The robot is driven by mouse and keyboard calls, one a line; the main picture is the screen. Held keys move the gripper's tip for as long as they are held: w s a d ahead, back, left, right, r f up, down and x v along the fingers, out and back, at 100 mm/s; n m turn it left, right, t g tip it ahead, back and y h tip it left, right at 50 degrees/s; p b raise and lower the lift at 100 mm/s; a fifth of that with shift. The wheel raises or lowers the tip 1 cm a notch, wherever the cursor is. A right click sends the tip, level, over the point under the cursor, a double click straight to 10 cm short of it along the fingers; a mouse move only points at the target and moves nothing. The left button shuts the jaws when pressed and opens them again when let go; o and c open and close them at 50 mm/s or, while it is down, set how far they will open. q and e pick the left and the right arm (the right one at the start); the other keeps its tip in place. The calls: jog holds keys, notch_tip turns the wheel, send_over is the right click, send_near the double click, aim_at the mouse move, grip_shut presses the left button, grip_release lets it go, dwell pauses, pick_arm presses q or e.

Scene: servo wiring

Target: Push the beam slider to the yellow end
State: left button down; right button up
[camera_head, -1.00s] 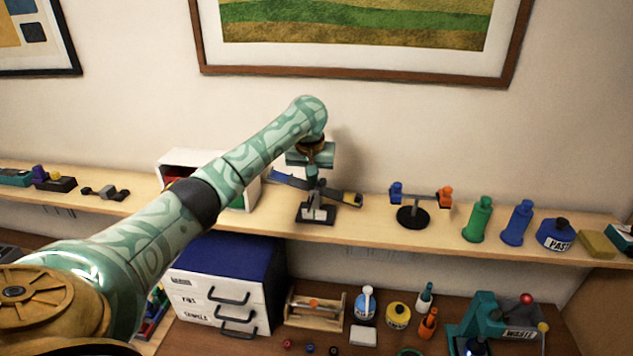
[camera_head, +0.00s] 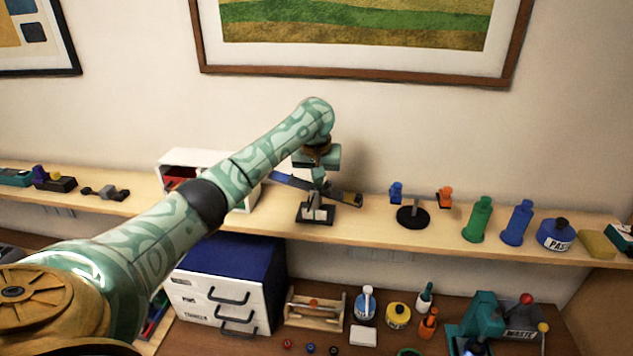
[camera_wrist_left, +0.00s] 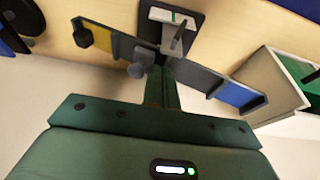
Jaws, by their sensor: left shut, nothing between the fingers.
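The beam stands on a dark base (camera_head: 314,217) on the shelf. Its blue end (camera_head: 284,180) is at the left and its yellow end (camera_head: 350,199) is lower at the right. The wrist view shows them reversed, yellow end (camera_wrist_left: 98,42) left and blue end (camera_wrist_left: 236,95) right. A grey knob (camera_wrist_left: 138,69), seemingly the slider, is on the yellow side of the middle, close beside my fingertips. My left gripper (camera_head: 317,179) is shut and empty at the beam's middle; its fingers (camera_wrist_left: 163,84) partly hide the beam. Contact is unclear. My right gripper is out of view.
A white open box (camera_head: 190,160) stands left of the beam. The wall is close behind the shelf.

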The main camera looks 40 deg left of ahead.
pick_arm(q)
jog(key=shift+w+d+f, duration=0.2)
jog(key=shift+w+d, duration=0.1)
jog(key=shift+d, duration=0.3)
dwell(0.3)
jog(key=shift+s+a+r, duration=0.1)
jog(key=shift+a+r, duration=0.1)
jog(key=shift+r, duration=0.85)
jog(key=shift+s+a+r, duration=0.1)
jog(key=shift+a+r, duration=0.05)
jog(key=shift+r, duration=0.95)
jog(key=shift+s+a+r, duration=0.1)
jog(key=shift+a+r, duration=0.1)
jog(key=shift+r, duration=0.85)
jog(key=shift+f, duration=0.1)
